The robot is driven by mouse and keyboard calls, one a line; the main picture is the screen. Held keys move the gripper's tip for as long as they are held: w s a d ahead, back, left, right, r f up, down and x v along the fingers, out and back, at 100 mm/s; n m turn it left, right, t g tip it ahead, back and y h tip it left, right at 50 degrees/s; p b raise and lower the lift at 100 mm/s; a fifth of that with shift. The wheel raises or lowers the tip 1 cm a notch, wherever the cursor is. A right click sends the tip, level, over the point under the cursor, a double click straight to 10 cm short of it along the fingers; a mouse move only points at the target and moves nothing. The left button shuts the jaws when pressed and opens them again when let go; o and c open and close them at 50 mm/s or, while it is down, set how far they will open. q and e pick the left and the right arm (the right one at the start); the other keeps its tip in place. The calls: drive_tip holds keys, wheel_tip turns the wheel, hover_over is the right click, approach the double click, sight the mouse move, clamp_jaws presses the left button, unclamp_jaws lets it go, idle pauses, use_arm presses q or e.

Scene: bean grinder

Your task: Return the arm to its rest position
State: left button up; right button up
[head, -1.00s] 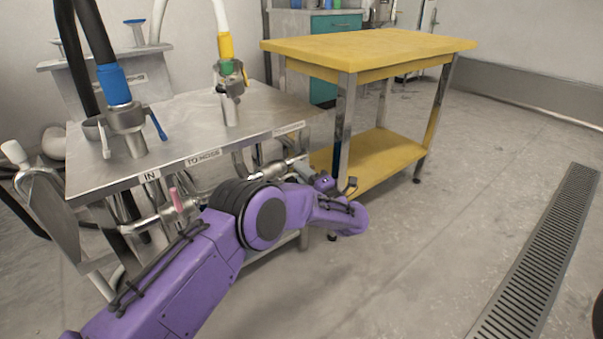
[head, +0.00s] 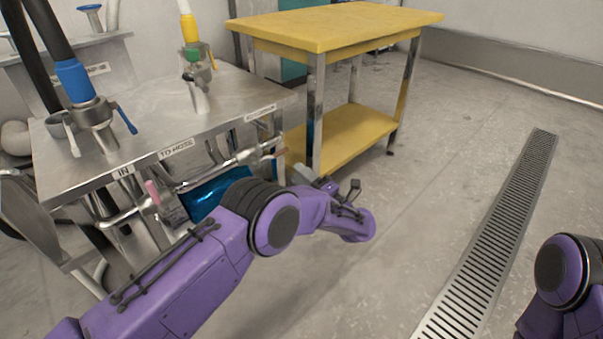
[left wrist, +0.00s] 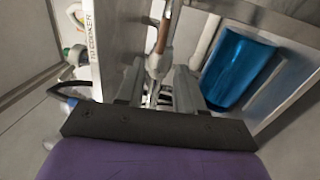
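My purple left arm reaches in from the lower left in the head view, in front of the steel bench. Its left gripper (head: 308,175) is partly hidden behind the wrist, near the bench's right end. In the left wrist view the two grey fingers (left wrist: 157,84) stand apart, with pipes visible beyond the gap and nothing seen held. Part of my purple right arm (head: 570,285) shows at the lower right of the head view. Its gripper is out of the picture.
The steel bench (head: 150,135) carries hose fittings, with pipes and levers below. A shiny blue container (left wrist: 238,68) is under it. A yellow table (head: 335,28) stands behind. Open floor and a drain grate (head: 490,240) lie to the right.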

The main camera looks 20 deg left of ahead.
idle(0.4)
